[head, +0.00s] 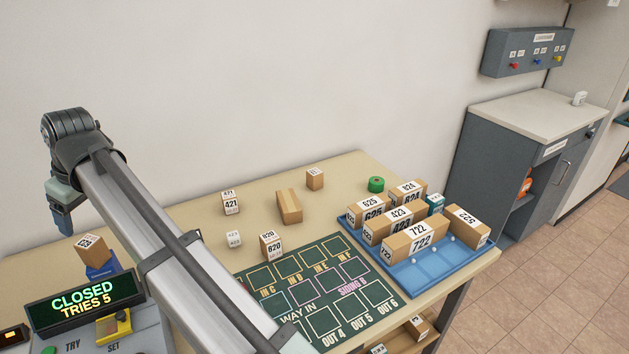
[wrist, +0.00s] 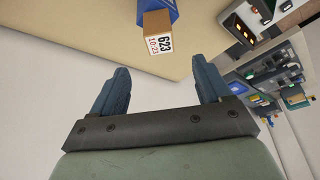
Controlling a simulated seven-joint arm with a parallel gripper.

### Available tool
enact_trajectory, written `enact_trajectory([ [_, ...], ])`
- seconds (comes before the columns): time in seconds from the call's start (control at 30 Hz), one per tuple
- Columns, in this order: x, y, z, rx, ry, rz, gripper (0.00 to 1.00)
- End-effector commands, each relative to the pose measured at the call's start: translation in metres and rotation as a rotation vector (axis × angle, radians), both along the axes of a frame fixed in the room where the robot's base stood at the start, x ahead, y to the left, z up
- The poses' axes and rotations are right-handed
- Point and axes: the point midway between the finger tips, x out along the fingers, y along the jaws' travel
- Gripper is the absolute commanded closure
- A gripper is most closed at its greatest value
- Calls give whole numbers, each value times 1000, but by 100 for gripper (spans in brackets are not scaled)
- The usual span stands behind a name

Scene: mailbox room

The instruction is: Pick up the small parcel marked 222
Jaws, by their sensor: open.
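I cannot make out a parcel marked 222 in either view. A small brown parcel (head: 315,180) stands at the back of the table, its label too small to read. A small white box (head: 234,239) stands near the table's middle, its label also unclear. Other cartons read 421 (head: 231,203) and 820 (head: 271,246). My gripper (wrist: 162,88) is open and empty in the wrist view. In the head view it hangs at the far left, above the table's left end. A carton marked 623 (wrist: 157,32) is beyond the fingers, apart from them, on a blue stand (wrist: 160,8).
A blue tray (head: 420,280) at the right holds several labelled cartons. A plain brown carton (head: 289,206) and a green roll (head: 376,184) lie behind the dark green mat (head: 312,316). A display reading CLOSED (head: 84,300) stands front left. My arm hides part of the table.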

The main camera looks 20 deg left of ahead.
Motion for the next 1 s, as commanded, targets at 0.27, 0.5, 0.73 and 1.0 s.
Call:
enact_trajectory([
  [0.27, 0, 0, 0, 0, 0, 0, 22],
  [0.5, 5, -2, 0, 0, 0, -7, 22],
  [0.73, 69, -30, -3, -4, 2, -92, 22],
  [1.0, 184, -94, -22, -24, 15, -255, 22],
])
